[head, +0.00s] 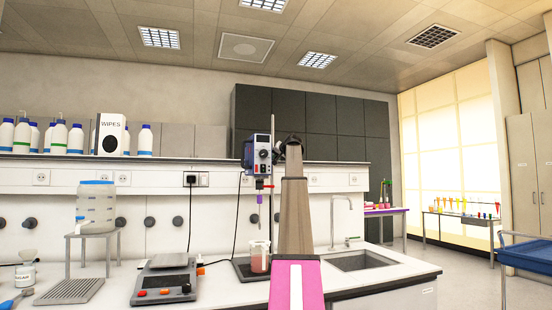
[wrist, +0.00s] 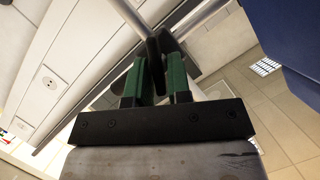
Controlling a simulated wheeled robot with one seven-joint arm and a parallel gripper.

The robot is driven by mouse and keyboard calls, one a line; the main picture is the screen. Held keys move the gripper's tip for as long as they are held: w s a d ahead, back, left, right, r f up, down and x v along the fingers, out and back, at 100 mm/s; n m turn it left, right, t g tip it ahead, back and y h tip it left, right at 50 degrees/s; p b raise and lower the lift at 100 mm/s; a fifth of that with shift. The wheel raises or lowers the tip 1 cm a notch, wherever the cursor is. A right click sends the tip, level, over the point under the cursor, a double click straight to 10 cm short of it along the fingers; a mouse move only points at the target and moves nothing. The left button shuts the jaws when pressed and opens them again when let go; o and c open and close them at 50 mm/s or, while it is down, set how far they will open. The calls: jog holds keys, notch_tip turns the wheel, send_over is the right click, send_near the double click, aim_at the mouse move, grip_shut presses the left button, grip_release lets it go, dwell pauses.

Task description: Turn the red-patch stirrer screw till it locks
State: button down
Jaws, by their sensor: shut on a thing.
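The stirrer (head: 262,155), a dark blue and grey motor unit, hangs on a metal stand rod above the bench. A small red patch (head: 260,184) shows under its housing. Its shaft points down toward a beaker (head: 260,258) with reddish liquid. My gripper (head: 291,142) is up beside the stirrer's right side, mostly hidden by my own arm. In the wrist view my gripper (wrist: 155,82) has its green-padded fingers closed on a dark narrow piece (wrist: 156,66), which looks like the stirrer screw at the rod clamp. The screw's turn angle cannot be told.
A hotplate-like device (head: 165,280) stands on the bench left of the beaker. A sink (head: 362,262) with a tap is to the right. A water container (head: 96,208) stands on a small stand at left. A shelf ledge (head: 150,160) with bottles runs behind the stirrer.

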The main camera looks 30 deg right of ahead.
jog(key=m, duration=0.1)
jog(key=m+t+y, duration=0.1)
jog(key=m, duration=0.2)
jog(key=shift+d+f+t+y, duration=0.25)
jog(key=shift+t+y, duration=0.05)
jog(key=shift+y, duration=0.1)
jog(key=m, duration=0.1)
jog(key=m+t, duration=0.1)
jog(key=m, duration=0.1)
jog(key=m+t+y, duration=0.1)
jog(key=m, duration=0.1)
jog(key=shift+d+f, duration=0.1)
jog(key=shift+f, duration=0.25)
jog(key=c, duration=1.1)
grip_release()
jog(key=shift+s, duration=0.2)
jog(key=s+d, duration=0.1)
jog(key=s, duration=0.9)
jog(key=shift+s+d, duration=0.2)
jog(key=shift+d, duration=0.15)
